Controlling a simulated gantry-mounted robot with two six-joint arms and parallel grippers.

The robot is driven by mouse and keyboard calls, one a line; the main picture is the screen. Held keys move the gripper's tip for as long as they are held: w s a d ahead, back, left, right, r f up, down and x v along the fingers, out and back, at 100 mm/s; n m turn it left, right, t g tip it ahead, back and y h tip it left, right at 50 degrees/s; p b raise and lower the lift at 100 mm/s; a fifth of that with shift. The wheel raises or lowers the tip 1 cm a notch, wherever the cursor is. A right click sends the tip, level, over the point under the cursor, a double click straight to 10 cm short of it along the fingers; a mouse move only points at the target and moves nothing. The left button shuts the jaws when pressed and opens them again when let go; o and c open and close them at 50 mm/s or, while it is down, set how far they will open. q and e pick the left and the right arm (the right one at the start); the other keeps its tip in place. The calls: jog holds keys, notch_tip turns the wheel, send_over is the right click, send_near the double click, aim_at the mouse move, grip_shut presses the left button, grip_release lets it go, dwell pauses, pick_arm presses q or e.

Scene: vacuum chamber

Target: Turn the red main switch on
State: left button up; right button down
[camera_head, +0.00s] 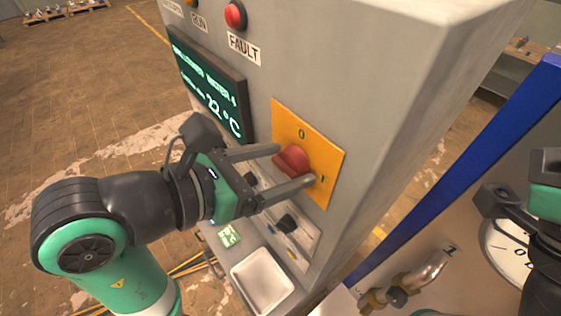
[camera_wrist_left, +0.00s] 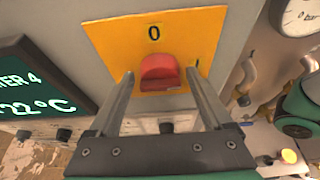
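The red main switch (camera_head: 292,159) sits on a yellow plate (camera_head: 327,157) on the grey cabinet's front. The plate carries a "0" mark at its top and an "I" mark at its right. My left gripper (camera_head: 296,166) is open, with one finger on each side of the red knob. In the left wrist view the knob (camera_wrist_left: 159,72) lies between the two fingertips (camera_wrist_left: 160,74), with gaps showing on both sides. The knob's exact pointing is hard to tell. Part of my right arm shows at the right edge; its fingertips are not in view.
The cabinet (camera_head: 370,60) also bears a display (camera_head: 210,85), a red fault lamp (camera_head: 235,15), small black knobs (camera_head: 287,222) and a white tray (camera_head: 262,280) below. A blue-edged panel (camera_head: 470,170) with a gauge (camera_head: 508,250) and a metal valve (camera_head: 410,283) stands at the right.

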pick_arm(q)
jog(key=shift+o, duration=0.3)
jog(key=p+v, duration=0.2)
jog(key=v, duration=0.9)
jog(key=shift+s+a+r, duration=0.15)
jog(key=shift+s+a, duration=0.05)
